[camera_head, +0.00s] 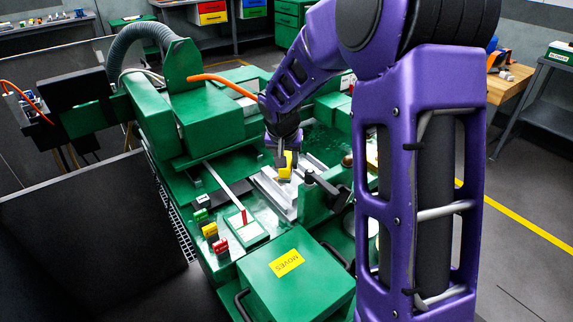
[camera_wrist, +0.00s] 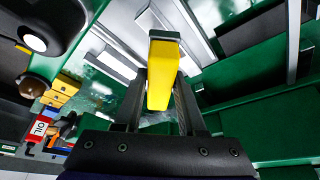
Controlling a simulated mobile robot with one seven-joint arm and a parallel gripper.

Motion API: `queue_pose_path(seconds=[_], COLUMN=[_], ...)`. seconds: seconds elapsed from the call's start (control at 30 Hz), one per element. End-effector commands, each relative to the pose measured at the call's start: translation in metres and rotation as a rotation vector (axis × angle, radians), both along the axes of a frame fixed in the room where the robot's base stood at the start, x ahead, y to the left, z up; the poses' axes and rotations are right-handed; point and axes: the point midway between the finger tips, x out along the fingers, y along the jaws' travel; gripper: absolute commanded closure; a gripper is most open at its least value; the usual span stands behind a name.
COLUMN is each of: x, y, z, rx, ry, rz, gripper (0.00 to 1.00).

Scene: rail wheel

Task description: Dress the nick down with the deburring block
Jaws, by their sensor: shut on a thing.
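My gripper (camera_head: 284,172) is shut on a yellow block with a grey end, which I take to be the deburring block (camera_head: 287,160). In the wrist view the block (camera_wrist: 160,80) sits between the two dark fingers of my gripper (camera_wrist: 161,95), its grey end pointing away from the palm. My gripper hangs over pale metal bars (camera_head: 270,192) on the green machine. The block's end is close to the bars; I cannot tell whether it touches them. No nick can be made out in either view.
The green machine (camera_head: 208,120) fills the middle, with a box marked MOVES (camera_head: 300,290) in front. Small green, yellow and red blocks (camera_head: 210,230) stand on its left ledge. A dark clamp-like part (camera_head: 326,190) stands close right of my gripper.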

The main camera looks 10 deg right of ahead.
Motion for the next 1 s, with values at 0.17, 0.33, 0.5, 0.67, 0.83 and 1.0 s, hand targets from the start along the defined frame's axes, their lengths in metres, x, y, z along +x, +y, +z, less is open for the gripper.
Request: queue_pose_path(seconds=[0.17, 0.33, 0.5, 0.67, 0.83, 1.0], x=[0.001, 0.001, 0.002, 0.002, 0.002, 0.002], y=[0.001, 0.001, 0.001, 0.001, 0.001, -0.007], z=[0.019, 0.025, 0.025, 0.025, 0.025, 0.024], rx=[0.000, 0.000, 0.000, 0.000, 0.000, 0.000], ry=[-0.003, -0.001, -0.001, -0.001, -0.001, -0.001], rz=[0.000, 0.000, 0.000, 0.000, 0.000, -0.018], gripper=[1.00, 1.00, 1.00, 1.00, 1.00, 1.00])
